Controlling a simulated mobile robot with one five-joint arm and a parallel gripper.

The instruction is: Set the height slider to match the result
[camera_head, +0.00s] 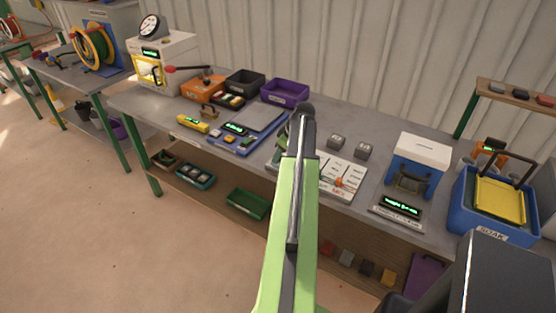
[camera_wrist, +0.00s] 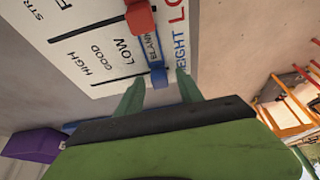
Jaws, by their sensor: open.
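In the wrist view, a white panel (camera_wrist: 85,65) carries printed words including HIGH, GOOD, LOW, BLANK and HEIGHT. A red knob (camera_wrist: 141,18) sits on the neighbouring track. My gripper (camera_wrist: 159,84) is open, its two green fingers on either side of the blue knob's near end; I cannot tell if they touch it. In the head view the panel (camera_head: 350,190) lies on the bench, partly hidden by my arm, which also hides most of my gripper.
Right of the panel stand a blue-and-white press (camera_head: 416,165), a green-lit display (camera_head: 400,205) too small to read, and a blue SOAK tub (camera_head: 470,215). Two grey blocks (camera_head: 336,141) lie behind the panel. A purple bin (camera_head: 285,93) stands further left.

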